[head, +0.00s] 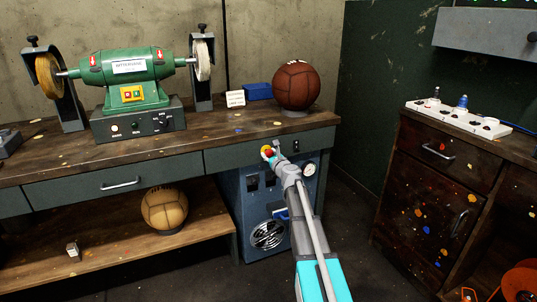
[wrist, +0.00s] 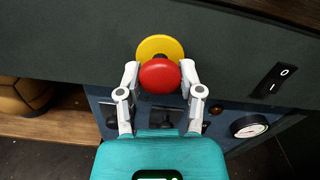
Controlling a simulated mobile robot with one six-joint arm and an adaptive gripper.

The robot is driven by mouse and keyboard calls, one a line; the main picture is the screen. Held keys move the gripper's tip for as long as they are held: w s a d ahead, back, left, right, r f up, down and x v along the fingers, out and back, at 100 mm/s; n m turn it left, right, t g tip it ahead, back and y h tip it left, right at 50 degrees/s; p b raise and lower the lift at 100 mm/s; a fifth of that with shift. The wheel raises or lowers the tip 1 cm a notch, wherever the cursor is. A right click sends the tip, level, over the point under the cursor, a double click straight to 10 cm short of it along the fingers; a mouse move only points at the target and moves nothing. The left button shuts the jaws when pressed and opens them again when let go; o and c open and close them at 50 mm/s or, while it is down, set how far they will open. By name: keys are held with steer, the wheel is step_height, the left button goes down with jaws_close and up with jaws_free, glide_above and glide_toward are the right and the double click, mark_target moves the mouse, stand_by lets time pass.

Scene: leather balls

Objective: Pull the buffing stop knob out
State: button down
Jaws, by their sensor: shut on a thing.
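The buffing stop knob is a red mushroom knob (wrist: 159,75) in front of a yellow disc (wrist: 160,46), on the dark green front panel of the bench. In the head view the red knob (head: 269,153) shows small at the tip of my arm, below the bench top. My gripper (wrist: 160,80) has its two white fingers on either side of the red knob, shut on it. In the head view my gripper (head: 272,157) reaches up to the panel from below. A short dark gap shows between the knob and the yellow disc.
A black rocker switch (wrist: 276,80) is right of the knob. A blue cabinet (head: 262,225) with a gauge (wrist: 249,126) stands below. A green buffing machine (head: 130,66) and a brown ball (head: 296,86) rest on the bench. A dark wooden cabinet (head: 430,190) stands right, with floor between.

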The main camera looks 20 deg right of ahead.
steer(key=shift+s, duration=0.25)
steer(key=shift+c, duration=1.1)
jaws_free()
steer(key=s, duration=1.2)
steer(key=shift+d, duration=0.45)
